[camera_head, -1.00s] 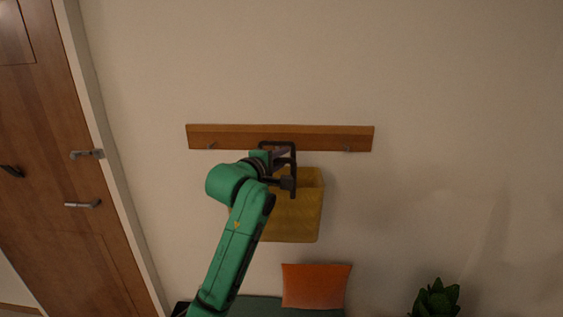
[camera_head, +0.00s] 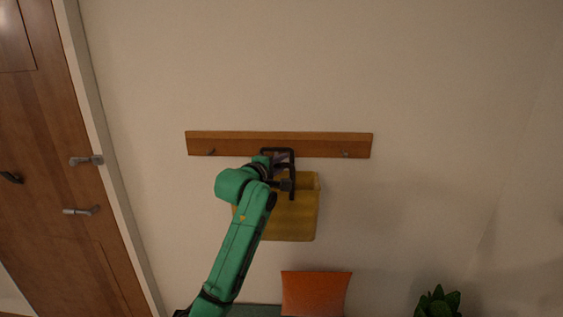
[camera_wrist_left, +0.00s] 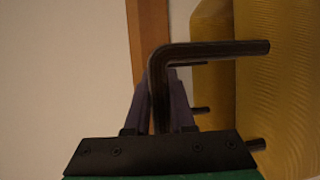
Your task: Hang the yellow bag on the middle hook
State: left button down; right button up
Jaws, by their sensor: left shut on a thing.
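The yellow bag (camera_head: 299,217) hangs upright below the wooden hook rail (camera_head: 330,145), close to the wall, partly behind my left arm. Its dark handle (camera_head: 291,158) rises as a squared loop in front of the rail. The handle also crosses the left wrist view (camera_wrist_left: 215,49), with the yellow bag (camera_wrist_left: 285,100) on the right. My left gripper (camera_head: 281,157) is shut on the handle at the rail's middle. The middle hook is hidden behind the gripper and handle, so I cannot tell whether the handle is on it. My right gripper is not in view.
A left hook (camera_head: 210,152) and a right hook (camera_head: 345,154) on the rail are bare. A plant (camera_head: 438,302) stands at lower right, and a wooden door (camera_head: 50,180) is at left.

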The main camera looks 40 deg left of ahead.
pick_arm(q)
jog(key=shift+f, duration=0.1)
dwell(0.3)
jog(key=c, duration=0.7)
grip_release()
jog(key=shift+w, duration=0.1)
jog(key=shift+s+d+b, duration=0.1)
jog(key=shift+s+b, duration=0.25)
jog(key=shift+s, duration=0.2)
jog(key=b+v, duration=0.4)
jog(key=v, duration=0.9)
jog(key=shift+s, duration=0.25)
jog(key=shift+d, duration=0.1)
